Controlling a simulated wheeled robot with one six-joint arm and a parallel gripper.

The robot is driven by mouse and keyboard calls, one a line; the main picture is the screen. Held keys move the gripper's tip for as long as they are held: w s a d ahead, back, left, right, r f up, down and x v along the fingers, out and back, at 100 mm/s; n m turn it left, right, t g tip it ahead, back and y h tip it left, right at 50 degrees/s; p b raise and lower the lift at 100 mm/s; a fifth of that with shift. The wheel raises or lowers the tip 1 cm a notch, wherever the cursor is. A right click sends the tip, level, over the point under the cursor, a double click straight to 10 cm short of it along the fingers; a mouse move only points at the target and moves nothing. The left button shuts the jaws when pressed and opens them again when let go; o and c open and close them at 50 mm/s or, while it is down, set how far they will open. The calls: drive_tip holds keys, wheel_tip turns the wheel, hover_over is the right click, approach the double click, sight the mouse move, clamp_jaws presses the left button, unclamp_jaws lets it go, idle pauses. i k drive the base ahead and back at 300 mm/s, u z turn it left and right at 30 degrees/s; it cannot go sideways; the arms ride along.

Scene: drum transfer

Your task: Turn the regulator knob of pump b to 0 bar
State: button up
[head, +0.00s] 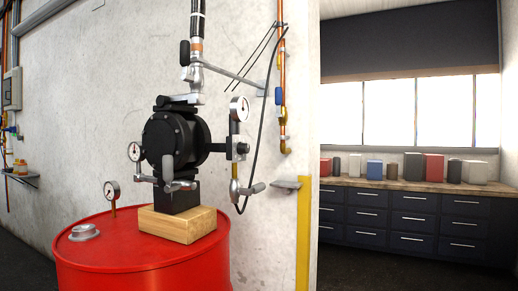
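A black pump (175,139) stands on a wooden block (178,229) on top of a red drum (145,262) in the head view. No label tells whether it is pump b. A round white gauge (239,108) sits at its right, above a small dark round part (243,148) that may be the regulator knob. A second gauge (134,151) is at the pump's left, and a third gauge (111,190) stands on the drum lid. The dial readings are too small to read. My gripper is not in view.
A dark hose (198,25) rises from the pump. A thin black cable and copper pipe (283,70) run along the wall at right. A workbench (415,187) stands far right.

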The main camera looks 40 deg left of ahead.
sight(242, 148)
drive_tip(key=u, duration=0.6)
drive_tip(key=i, duration=1)
drive_tip(key=u, duration=0.75)
